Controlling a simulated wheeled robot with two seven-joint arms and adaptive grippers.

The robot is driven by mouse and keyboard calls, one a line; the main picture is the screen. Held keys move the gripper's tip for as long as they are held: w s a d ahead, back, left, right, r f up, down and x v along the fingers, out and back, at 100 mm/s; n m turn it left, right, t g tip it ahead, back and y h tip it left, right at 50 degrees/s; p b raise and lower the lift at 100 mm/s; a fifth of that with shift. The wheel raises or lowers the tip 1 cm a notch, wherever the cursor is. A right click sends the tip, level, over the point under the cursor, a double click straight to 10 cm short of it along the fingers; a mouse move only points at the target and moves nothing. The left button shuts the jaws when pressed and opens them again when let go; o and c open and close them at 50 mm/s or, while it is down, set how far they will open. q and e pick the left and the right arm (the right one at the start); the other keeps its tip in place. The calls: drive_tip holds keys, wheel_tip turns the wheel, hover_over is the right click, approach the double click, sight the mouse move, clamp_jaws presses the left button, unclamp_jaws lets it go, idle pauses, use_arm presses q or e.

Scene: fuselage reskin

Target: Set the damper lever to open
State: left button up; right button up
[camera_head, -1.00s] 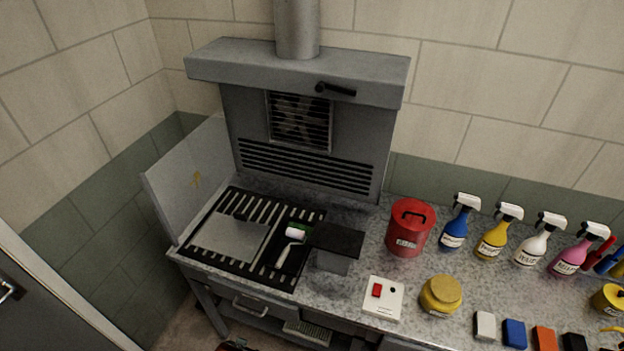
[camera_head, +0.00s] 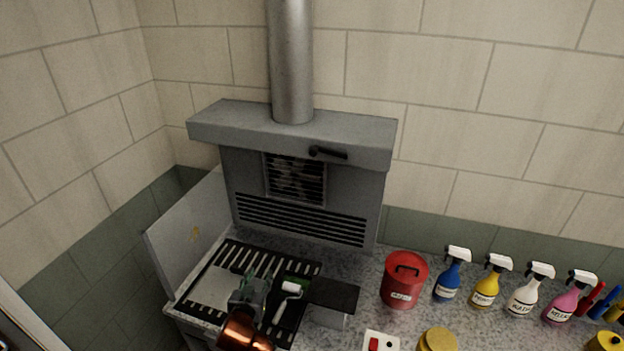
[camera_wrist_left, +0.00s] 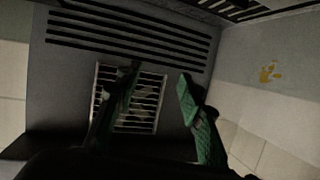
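The damper lever (camera_head: 328,153) is a short black handle on the front face of the grey hood (camera_head: 350,140). It lies nearly level, its round pivot at the left and its free end to the right, dipping slightly. My left gripper (camera_head: 249,280) is over the slotted work surface, below and left of the lever, and not touching it. The left wrist view shows its two green fingers (camera_wrist_left: 160,76) apart with nothing between them. The vent grille (camera_wrist_left: 155,98) shows behind them. I cannot make out the lever in the left wrist view. My right gripper is out of view.
A white roller (camera_head: 291,288) lies on the slotted surface beside a dark-topped block (camera_head: 334,294). A red canister (camera_head: 404,282) and several spray bottles stand to the right. A side panel (camera_head: 185,235) rises at the left. The space before the hood is clear.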

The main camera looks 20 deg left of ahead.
use_arm(q)
drive_tip(key=w+d+r+t, duration=0.2)
drive_tip(key=w+r, duration=0.2)
drive_tip(key=r, duration=0.3)
drive_tip(key=w+d+r+t, duration=0.2)
drive_tip(key=w+r, duration=0.3)
drive_tip(key=r, duration=0.3)
drive_tip(key=m+t+h, duration=0.2)
drive_tip(key=t+h, duration=0.2)
drive_tip(key=t, duration=0.1)
approach(313, 155)
drive_tip(key=x, duration=0.2)
drive_tip(key=p+x, duration=0.1)
drive_tip(key=x, duration=0.5)
drive_tip(key=shift+s+r+p, duration=0.1)
drive_tip(key=shift+p, duration=0.2)
drive_tip(key=shift+w+r, duration=0.15)
drive_tip(key=shift+w, duration=0.5)
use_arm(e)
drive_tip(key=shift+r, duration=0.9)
use_arm(q)
drive_tip(key=shift+c, duration=0.4)
drive_tip(key=c, duration=0.6)
clamp_jaws()
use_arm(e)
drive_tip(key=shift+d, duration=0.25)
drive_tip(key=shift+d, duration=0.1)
